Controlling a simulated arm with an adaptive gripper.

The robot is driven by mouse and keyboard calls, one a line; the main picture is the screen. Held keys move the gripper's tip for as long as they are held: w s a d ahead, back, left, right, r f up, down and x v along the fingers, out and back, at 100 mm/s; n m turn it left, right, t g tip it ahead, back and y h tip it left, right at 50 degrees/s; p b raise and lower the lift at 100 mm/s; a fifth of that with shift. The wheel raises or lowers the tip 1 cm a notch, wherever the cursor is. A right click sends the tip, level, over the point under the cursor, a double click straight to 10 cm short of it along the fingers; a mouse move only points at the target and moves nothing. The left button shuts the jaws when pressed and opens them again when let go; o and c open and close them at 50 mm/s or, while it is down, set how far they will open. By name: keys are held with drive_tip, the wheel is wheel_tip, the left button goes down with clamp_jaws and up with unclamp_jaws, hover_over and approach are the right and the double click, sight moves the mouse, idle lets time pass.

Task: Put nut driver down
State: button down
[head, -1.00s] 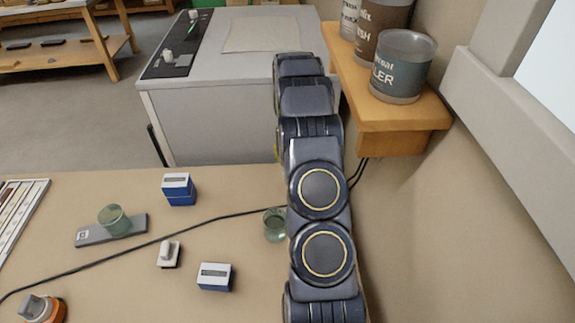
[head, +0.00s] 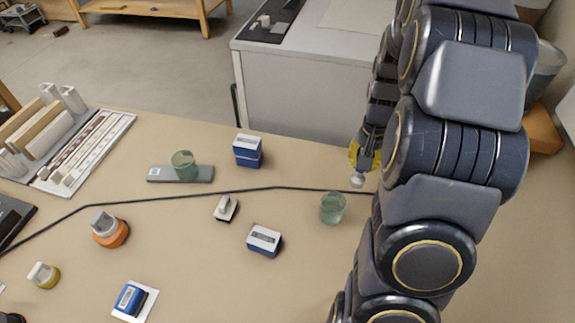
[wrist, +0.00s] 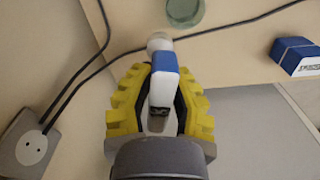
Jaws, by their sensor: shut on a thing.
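My gripper (wrist: 158,105) has yellow ribbed fingers and is shut on the nut driver (wrist: 165,63), which looks blue and white with a pale rounded end. In the head view my gripper (head: 366,158) hangs over the right part of the tan bench (head: 190,270), beside the green glass. The pale end of the nut driver (head: 357,181) points down there. The rest of it is hidden by the fingers. I cannot tell if it touches the bench.
The green glass (head: 332,208) stands close by, near a black cable (head: 275,188). Blue-and-white boxes (head: 248,151) (head: 264,240), a grey slab (head: 202,174) with another green glass (head: 183,163), and an orange-based object (head: 110,230) lie further left. The front middle has bare room.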

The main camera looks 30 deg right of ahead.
drive_tip(key=w+a+n, duration=0.4)
drive_tip(key=a, duration=0.5)
drive_tip(key=w+a+n, duration=0.3)
drive_tip(key=w+a, duration=0.1)
drive_tip(key=a, duration=0.4)
drive_tip(key=w+a+n, duration=0.4)
drive_tip(key=a, duration=0.5)
drive_tip(key=s+a+n, duration=0.4)
drive_tip(key=a+n, duration=0.1)
drive_tip(key=a, duration=0.8)
drive_tip(key=s+a+n, duration=0.4)
drive_tip(key=s+a, duration=0.1)
drive_tip(key=a, duration=0.9)
drive_tip(key=shift+n, duration=0.3)
drive_tip(key=shift+w+a+f, duration=1.6)
drive_tip(key=shift+w+f, duration=0.1)
drive_tip(key=shift+f, duration=0.45)
drive_tip(key=shift+w+a+f, duration=1.65)
drive_tip(key=shift+f, duration=0.45)
drive_tip(key=shift+w+a+f, duration=1.6)
drive_tip(key=shift+w+f, duration=0.1)
drive_tip(key=shift+f, duration=0.45)
